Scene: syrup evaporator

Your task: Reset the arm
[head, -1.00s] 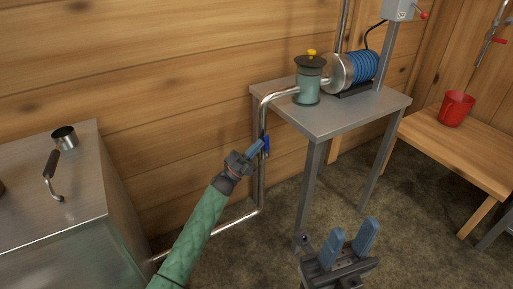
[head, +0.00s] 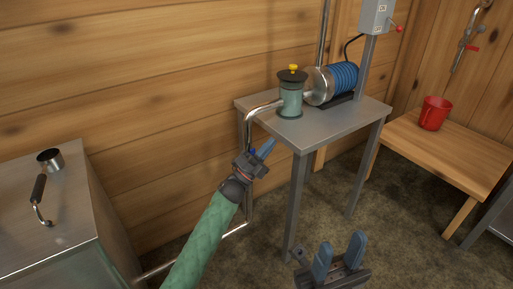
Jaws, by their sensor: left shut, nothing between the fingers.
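My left gripper (head: 265,149), on the green-sleeved arm, is shut and empty. It is in front of the steel pipe (head: 249,131) that runs down beside the metal table. A bit of blue (head: 253,151), likely the pipe's valve handle, shows behind its fingers; the rest is hidden. I cannot tell whether they touch. My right gripper (head: 340,255) is low in the picture, in front of the table. Its two blue fingers are spread apart with nothing between them.
The metal table (head: 330,128) carries a green filter canister (head: 290,99) and a blue-finned motor (head: 343,79). A steel evaporator (head: 70,210) stands at left. A red bucket (head: 434,113) sits on a wooden bench (head: 440,150) at right. Open floor lies below the bench.

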